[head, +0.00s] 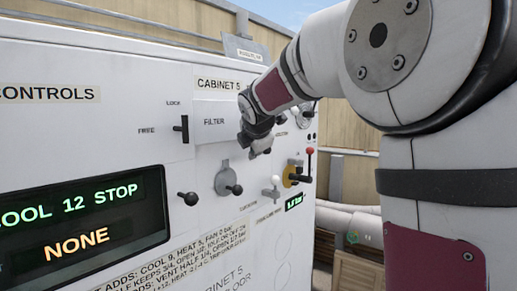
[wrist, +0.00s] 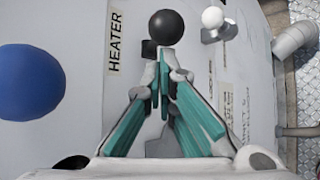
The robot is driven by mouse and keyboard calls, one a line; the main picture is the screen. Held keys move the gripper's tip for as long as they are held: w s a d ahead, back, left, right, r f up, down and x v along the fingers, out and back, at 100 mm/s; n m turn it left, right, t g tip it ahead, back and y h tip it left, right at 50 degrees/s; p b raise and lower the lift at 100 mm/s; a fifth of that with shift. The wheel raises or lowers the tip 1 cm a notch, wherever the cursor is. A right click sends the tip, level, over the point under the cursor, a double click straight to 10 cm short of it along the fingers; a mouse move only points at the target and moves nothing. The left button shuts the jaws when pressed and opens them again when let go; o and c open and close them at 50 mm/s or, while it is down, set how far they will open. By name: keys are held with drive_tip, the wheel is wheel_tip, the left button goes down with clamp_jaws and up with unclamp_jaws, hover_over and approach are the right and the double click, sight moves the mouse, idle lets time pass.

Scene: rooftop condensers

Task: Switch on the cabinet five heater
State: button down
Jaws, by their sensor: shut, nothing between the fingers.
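Cabinet 5 (head: 218,84) is a white panel with labels and levers. In the wrist view, a black ball knob (wrist: 166,27) stands beside the HEATER label (wrist: 116,42), just ahead of my fingertips. My gripper (wrist: 163,82) is shut and empty, its teal-padded fingers together and pointing at that knob. I cannot tell whether they touch it. In the head view, my gripper (head: 258,147) is close to the panel, right of the FILTER label (head: 214,122), and hides part of the panel behind it. I cannot make out the HEATER label there.
Black-knobbed levers (head: 234,188) (head: 190,199), a white-knobbed lever (head: 275,181) and a red-knobbed lever (head: 309,152) stick out below my gripper. A FREE/LOCK slider (head: 183,129) and a lit display (head: 85,215) are at left. A large blue round thing (wrist: 28,82) shows in the wrist view.

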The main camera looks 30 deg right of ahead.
drive_tip(key=s+a+r+p, duration=0.4)
drive_tip(key=s+r, duration=0.1)
drive_tip(key=r, duration=0.1)
drive_tip(key=shift+s+a+r, duration=0.15)
drive_tip(key=shift+s+r, duration=0.05)
drive_tip(key=shift+r, duration=0.2)
drive_tip(key=s+a+f+m+g+y+b, duration=0.1)
drive_tip(key=s+a+f+m+b, duration=0.1)
drive_tip(key=s+a+f+m, duration=0.3)
drive_tip(key=s+a+f+m+g+y+b, duration=0.2)
drive_tip(key=s+a+f+m, duration=0.3)
drive_tip(key=s+f, duration=0.6)
drive_tip(key=s+a+f+m+g+y+b, duration=0.1)
drive_tip(key=s+a+f+m+y, duration=0.1)
drive_tip(key=s+a+f+m, duration=0.3)
drive_tip(key=s+f+m, duration=0.3)
drive_tip(key=s, duration=0.4)
drive_tip(key=shift+a+f+m+g+b, duration=0.15)
drive_tip(key=shift+a+m+g+b, duration=0.15)
drive_tip(key=shift+b, duration=0.1)
drive_tip(key=shift+s, duration=0.15)
